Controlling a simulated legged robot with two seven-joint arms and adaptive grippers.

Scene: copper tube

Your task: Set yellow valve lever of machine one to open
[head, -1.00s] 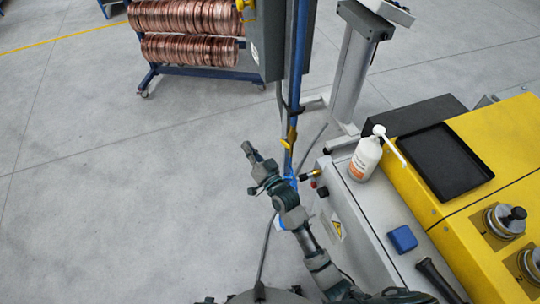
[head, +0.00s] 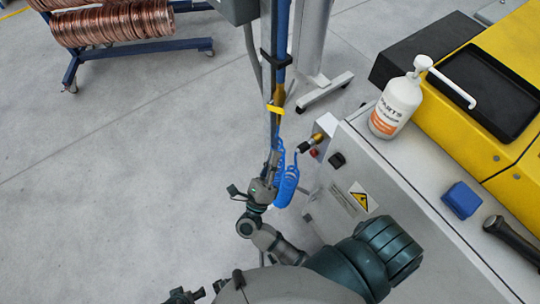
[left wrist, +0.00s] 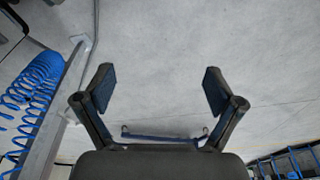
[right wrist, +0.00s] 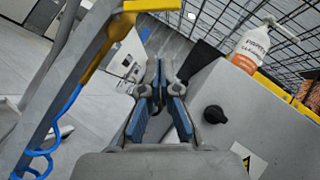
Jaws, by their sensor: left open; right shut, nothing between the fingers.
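The yellow valve lever (head: 275,110) sits on the upright pipe beside the grey machine, with a blue coiled hose (head: 287,185) below it. I see no contact with the lever. My left gripper (left wrist: 158,85) is open and empty over bare floor.
The grey machine cabinet (head: 395,215) stands right of the pipe, with a white bottle (head: 397,105) and a blue block (head: 461,200) on top. A black knob (right wrist: 214,114) sticks out of its side. A copper coil rack (head: 120,25) stands far left. Floor to the left is free.

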